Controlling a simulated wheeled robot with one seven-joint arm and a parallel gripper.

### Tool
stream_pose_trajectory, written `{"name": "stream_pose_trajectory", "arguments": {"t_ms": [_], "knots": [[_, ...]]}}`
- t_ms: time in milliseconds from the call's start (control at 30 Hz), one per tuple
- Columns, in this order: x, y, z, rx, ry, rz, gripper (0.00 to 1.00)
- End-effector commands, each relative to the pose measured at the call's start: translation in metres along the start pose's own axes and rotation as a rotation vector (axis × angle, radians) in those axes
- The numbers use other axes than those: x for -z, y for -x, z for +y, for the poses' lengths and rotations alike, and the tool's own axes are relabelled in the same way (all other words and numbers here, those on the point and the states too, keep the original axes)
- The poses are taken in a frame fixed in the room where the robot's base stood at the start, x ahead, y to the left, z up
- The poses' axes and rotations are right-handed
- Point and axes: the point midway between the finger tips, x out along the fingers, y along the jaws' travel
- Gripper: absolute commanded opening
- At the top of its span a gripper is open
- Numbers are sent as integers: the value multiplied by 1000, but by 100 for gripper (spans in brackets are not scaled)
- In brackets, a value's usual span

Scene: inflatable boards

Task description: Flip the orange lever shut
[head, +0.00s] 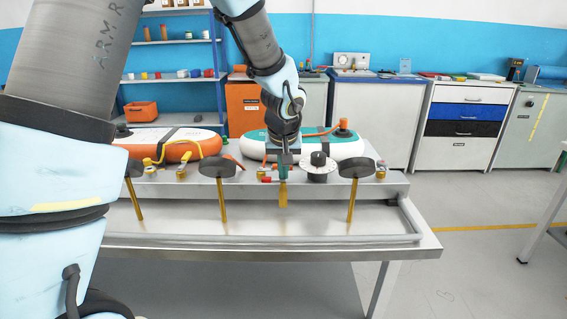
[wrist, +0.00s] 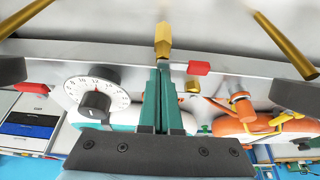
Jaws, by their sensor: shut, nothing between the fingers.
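An orange lever (head: 235,160) shows small in the head view, on the bench's raised ledge left of my gripper. In the wrist view, what looks like the same orange lever (wrist: 218,106) lies slanted, right of my fingers and near a small brass fitting (wrist: 192,87). My gripper (head: 283,176) points down over the ledge front, its teal fingers together and empty. In the wrist view the fingers (wrist: 160,72) reach toward a brass piece (wrist: 162,40); I cannot tell whether they touch it. The lever is apart from the fingers. Its pivot is hard to make out.
A white dial with a black knob (head: 318,166) stands close right of my gripper. Dark discs on brass stems (head: 223,168) line the ledge front. A teal-and-white board (head: 345,145) and an orange board (head: 160,144) lie behind.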

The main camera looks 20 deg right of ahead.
Motion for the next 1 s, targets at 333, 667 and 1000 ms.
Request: {"name": "stream_pose_trajectory", "arguments": {"t_ms": [333, 667, 1000], "knots": [[33, -20, 0, -1, 0, -1, 0], [37, -23, 0, -1, -1, 0, 0], [38, -26, 2, 11, 30, 0, 0]]}}
